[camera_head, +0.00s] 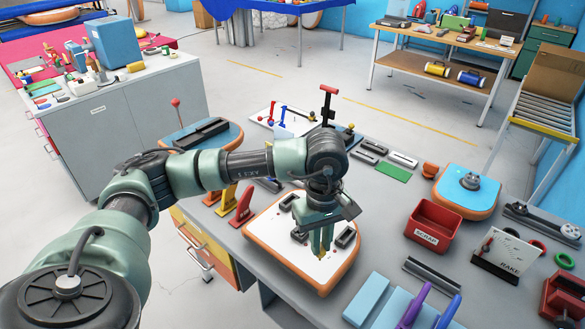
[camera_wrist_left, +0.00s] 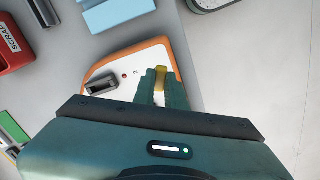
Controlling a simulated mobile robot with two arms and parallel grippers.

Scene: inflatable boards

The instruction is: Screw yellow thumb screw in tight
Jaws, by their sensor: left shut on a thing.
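The yellow thumb screw (camera_wrist_left: 160,76) is between the fingertips of my left gripper (camera_wrist_left: 160,88) in the left wrist view. In the head view, my left gripper (camera_head: 321,240) points down over the white board with an orange rim (camera_head: 296,261), near its right side, and a bit of the yellow screw (camera_head: 325,238) shows between the fingers. The gripper is shut on the screw. The fingers hide the screw's lower end, so I cannot tell how deep it sits. The board also shows in the left wrist view (camera_wrist_left: 122,62), with black fittings and small red dots on it.
A red scrap bin (camera_head: 433,227) and a blue board with an orange rim (camera_head: 467,191) stand to the right. Light-blue blocks (camera_head: 366,299) and purple-handled tools (camera_head: 416,306) lie in front. Red and yellow clamps (camera_head: 243,206) stand left of the board.

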